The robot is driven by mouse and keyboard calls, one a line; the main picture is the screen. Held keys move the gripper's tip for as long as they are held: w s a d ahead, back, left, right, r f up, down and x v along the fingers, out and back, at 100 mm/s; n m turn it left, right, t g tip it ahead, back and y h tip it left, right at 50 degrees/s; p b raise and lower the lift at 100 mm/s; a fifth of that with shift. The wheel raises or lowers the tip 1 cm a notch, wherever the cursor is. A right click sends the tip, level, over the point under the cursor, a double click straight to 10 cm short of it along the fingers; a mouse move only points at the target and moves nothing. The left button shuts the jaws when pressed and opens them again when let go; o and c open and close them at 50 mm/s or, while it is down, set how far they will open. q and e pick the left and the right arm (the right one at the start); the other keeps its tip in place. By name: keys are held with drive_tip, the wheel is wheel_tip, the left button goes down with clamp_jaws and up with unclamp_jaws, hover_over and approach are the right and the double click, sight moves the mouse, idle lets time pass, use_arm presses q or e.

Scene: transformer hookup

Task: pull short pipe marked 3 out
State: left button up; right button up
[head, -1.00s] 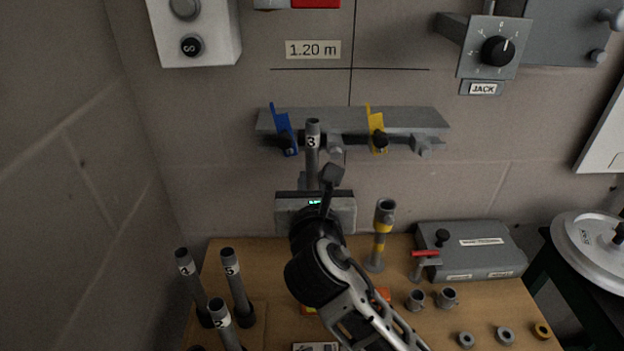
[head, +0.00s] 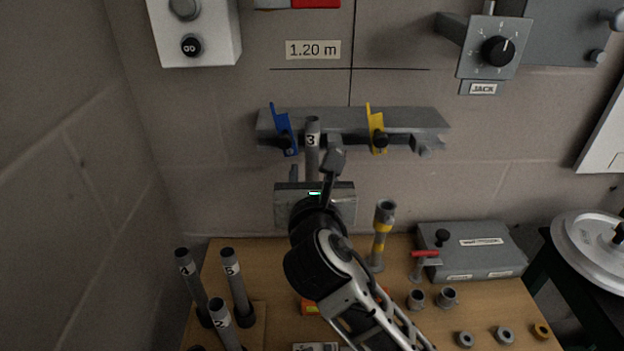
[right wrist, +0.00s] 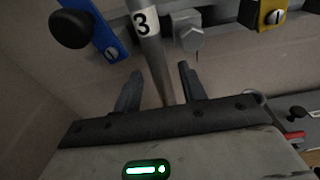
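The pipe marked 3 (head: 312,142) is grey and stands upright at the wall rack, near the blue lever. In the right wrist view the pipe (right wrist: 148,50) runs down between the two fingers of my right gripper (right wrist: 160,88). Those fingers are apart, with a visible gap on each side of the pipe. In the head view my right gripper (head: 313,170) is below the rack, around the lower part of the pipe. The pipe's lower end is hidden behind the gripper body. My left gripper is not in view.
The rack (head: 347,119) carries a blue lever (head: 284,130) and a yellow lever (head: 376,129), with bolt heads below. Several numbered pipes (head: 238,285) stand at the table's left. A yellow-banded pipe (head: 381,235) and a grey box (head: 470,250) stand to the right.

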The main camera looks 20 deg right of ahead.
drive_tip(key=shift+s, duration=0.1)
drive_tip(key=shift+s+a+f, duration=0.1)
drive_tip(key=shift+s, duration=0.15)
drive_tip(key=v, duration=0.4)
drive_tip(key=shift+s+f, duration=0.2)
idle(0.4)
